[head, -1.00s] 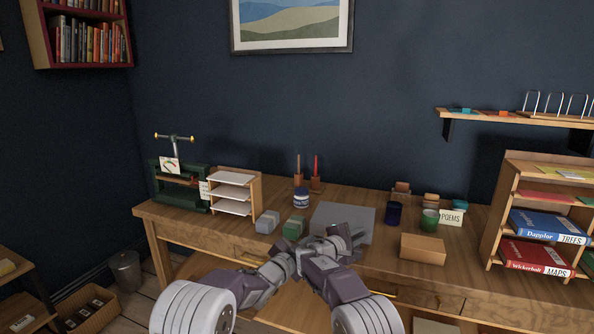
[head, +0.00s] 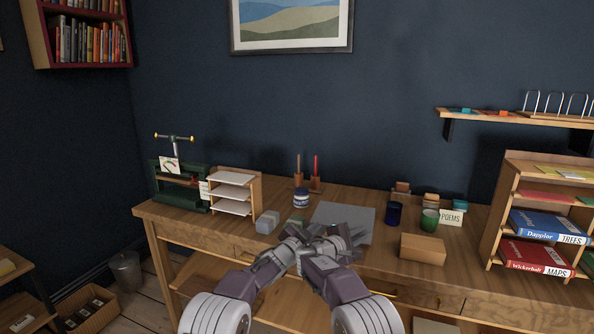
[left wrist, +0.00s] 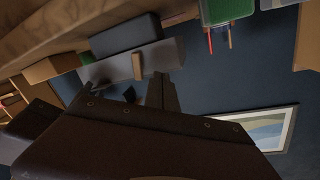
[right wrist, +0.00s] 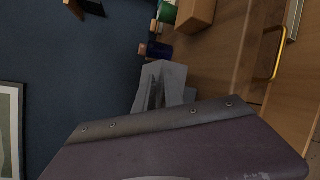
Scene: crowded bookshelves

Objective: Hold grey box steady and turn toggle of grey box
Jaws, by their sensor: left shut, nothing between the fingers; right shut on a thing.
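In the left wrist view, which is upside down, the box shows a dark side (left wrist: 125,36) and a lighter face with a small tan piece, apparently the toggle (left wrist: 138,66). My left gripper (head: 303,236) is shut and empty at the box's left front; its fingers (left wrist: 160,88) end near the tan piece. My right gripper (head: 337,240) is shut on the grey box at its front; its fingers (right wrist: 160,88) hide the contact.
A small grey block (head: 267,222) and a partly covered green block (head: 296,221) stand left of the box. A blue cup (head: 394,213), green cup (head: 429,219) and brown box (head: 422,249) are to the right.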

